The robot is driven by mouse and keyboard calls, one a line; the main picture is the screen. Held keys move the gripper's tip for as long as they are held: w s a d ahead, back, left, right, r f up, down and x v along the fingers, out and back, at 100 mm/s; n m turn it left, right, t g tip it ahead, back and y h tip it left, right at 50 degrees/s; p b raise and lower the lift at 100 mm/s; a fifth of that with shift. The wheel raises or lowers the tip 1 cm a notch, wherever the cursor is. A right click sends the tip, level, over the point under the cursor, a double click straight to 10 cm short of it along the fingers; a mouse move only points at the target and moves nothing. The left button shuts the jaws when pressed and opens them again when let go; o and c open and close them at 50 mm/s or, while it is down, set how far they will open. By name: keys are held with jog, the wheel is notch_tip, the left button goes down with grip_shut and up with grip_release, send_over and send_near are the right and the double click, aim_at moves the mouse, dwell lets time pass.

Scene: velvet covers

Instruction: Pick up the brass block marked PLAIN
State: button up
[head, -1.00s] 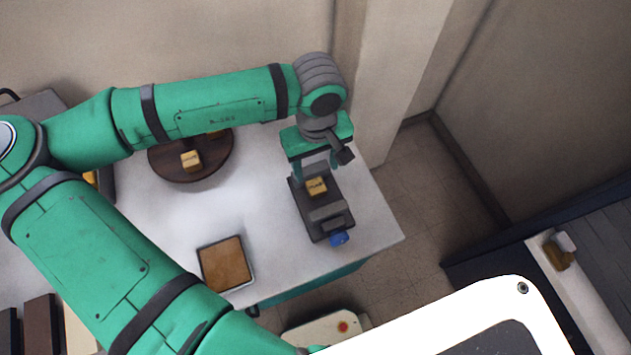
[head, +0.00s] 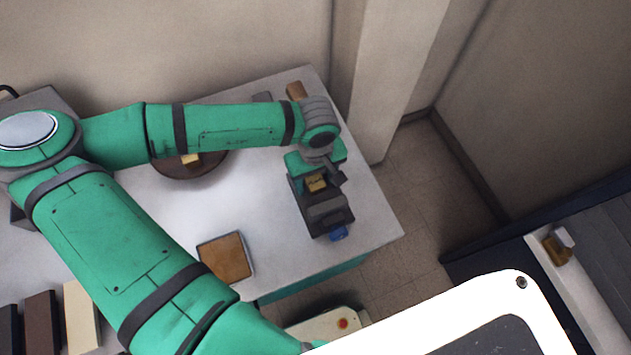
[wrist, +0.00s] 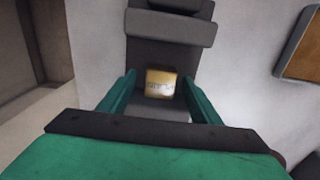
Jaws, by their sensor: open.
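A brass block (head: 316,183) sits on a dark grey vise-like fixture (head: 325,212) at the right of the table. It bears lettering too blurred to read surely, and it also shows in the wrist view (wrist: 160,83). My gripper (wrist: 160,77) is open, with one finger on each side of this block; I cannot tell whether either touches it. In the head view my gripper is directly over the fixture. A second brass block (head: 190,159) sits on a round dark wooden stand (head: 190,172), partly hidden by my arm; its marking cannot be seen.
A tray with a brown top (head: 227,258) lies near the table's front edge. A small brown block (head: 296,91) stands at the back, beyond my wrist. A blue knob (head: 338,233) is at the fixture's front end. The white table (head: 190,215) is clear between tray and stand.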

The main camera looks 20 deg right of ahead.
jog(key=shift+w, duration=0.2)
jog(key=c, duration=0.7)
jog(key=shift+s+d, duration=0.15)
grip_shut()
jog(key=shift+a, duration=0.2)
